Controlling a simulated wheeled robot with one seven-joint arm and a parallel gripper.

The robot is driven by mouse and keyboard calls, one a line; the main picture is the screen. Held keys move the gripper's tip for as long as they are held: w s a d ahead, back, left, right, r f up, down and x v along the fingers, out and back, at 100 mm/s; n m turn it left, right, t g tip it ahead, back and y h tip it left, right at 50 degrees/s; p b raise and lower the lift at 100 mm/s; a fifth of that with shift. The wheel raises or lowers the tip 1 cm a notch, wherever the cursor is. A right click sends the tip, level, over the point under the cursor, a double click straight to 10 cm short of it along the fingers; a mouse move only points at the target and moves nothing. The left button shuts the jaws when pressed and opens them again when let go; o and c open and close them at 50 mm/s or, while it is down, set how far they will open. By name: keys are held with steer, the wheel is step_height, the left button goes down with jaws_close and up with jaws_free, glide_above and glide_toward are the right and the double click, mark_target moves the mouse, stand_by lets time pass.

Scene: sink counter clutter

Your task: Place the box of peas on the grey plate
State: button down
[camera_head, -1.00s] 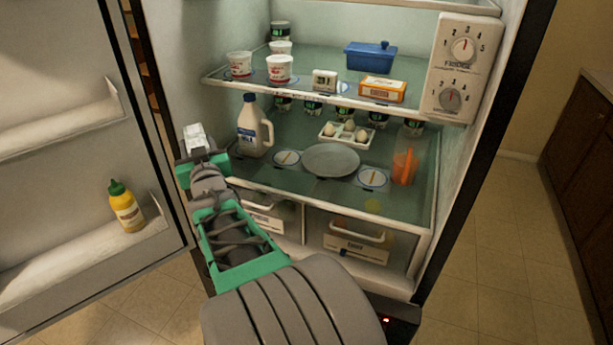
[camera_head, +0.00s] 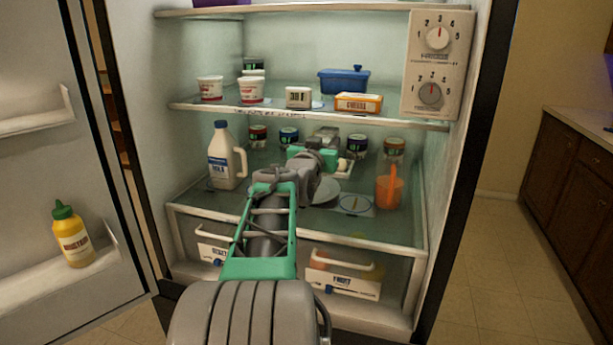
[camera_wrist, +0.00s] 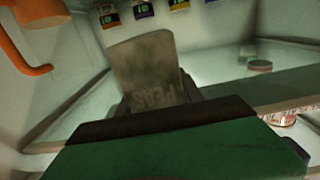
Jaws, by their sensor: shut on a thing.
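The box of peas (camera_wrist: 148,72) stands out beyond my gripper (camera_wrist: 152,108) in the wrist view, with faint lettering on its face. My gripper is shut on it. In the head view my gripper (camera_head: 316,152) is inside the fridge, over the back part of the middle glass shelf. Only a small pale part of the box shows there, beyond my gripper. The gap between box and shelf cannot be told.
A milk jug (camera_head: 223,160) stands left on the shelf, and an orange pitcher (camera_head: 389,188) stands right. Several jars (camera_head: 394,148) line the back. The upper shelf (camera_head: 300,116) hangs above my gripper.

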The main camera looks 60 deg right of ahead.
steer(key=w+d+f, duration=0.1)
steer(key=w+f, duration=0.1)
steer(key=f, duration=0.1)
steer(key=w+d+f, duration=0.1)
steer(key=w+f, duration=0.2)
steer(key=w+d+f, duration=0.2)
steer(key=f, duration=0.2)
steer(key=shift+w, duration=0.15)
steer(key=shift+f, duration=0.1)
